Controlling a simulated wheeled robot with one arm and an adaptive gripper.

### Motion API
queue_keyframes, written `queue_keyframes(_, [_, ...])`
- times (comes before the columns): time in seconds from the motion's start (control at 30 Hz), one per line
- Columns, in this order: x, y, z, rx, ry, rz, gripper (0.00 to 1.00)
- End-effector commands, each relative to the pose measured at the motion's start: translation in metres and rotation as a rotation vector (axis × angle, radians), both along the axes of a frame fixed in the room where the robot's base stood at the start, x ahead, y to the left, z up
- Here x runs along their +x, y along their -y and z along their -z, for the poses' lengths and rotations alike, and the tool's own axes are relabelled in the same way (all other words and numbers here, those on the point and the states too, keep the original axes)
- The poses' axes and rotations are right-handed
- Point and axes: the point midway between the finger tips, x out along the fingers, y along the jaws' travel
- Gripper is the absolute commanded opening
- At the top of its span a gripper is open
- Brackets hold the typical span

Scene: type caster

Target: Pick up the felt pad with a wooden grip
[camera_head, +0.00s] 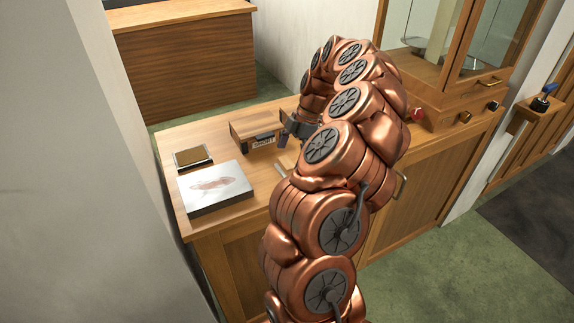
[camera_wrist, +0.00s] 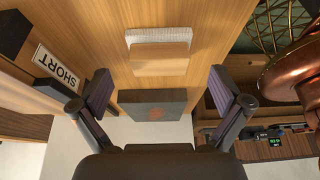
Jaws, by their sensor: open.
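The felt pad, a wooden block grip (camera_wrist: 160,58) with a pale felt strip (camera_wrist: 158,35) along its far edge, lies on the wooden counter near the top middle of the wrist view. In the head view my arm hides most of that area, and I cannot make the pad out surely. My gripper (camera_wrist: 160,76) is open, with one dark finger to each side, wider apart than the pad. The pad is beyond the fingertips, roughly centred between them, and nothing is held. My gripper also shows in the head view (camera_head: 298,126), partly hidden, low over the counter.
A dark block with a reddish mark (camera_wrist: 152,104) is between the fingers. A "SHORT" label (camera_wrist: 57,67) is at left, by a wooden rack (camera_head: 257,122). A picture-topped box (camera_head: 215,186) and brown-filled tray (camera_head: 193,157) are on the counter's left. A glass-fronted cabinet (camera_head: 440,65) stands right.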

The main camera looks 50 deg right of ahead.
Motion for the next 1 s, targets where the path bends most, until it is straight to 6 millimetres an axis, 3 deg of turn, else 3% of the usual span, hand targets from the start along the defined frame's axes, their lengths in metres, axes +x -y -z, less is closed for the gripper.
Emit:
queue_keyframes(0.23, [0.003,-0.010,0.023,0.002,-0.001,-0.001,1.00])
queue_keyframes(0.5, [0.004,-0.011,0.027,-0.001,0.001,0.002,1.00])
queue_keyframes(1.0, [0.004,-0.011,0.027,0.000,0.001,0.002,0.48])
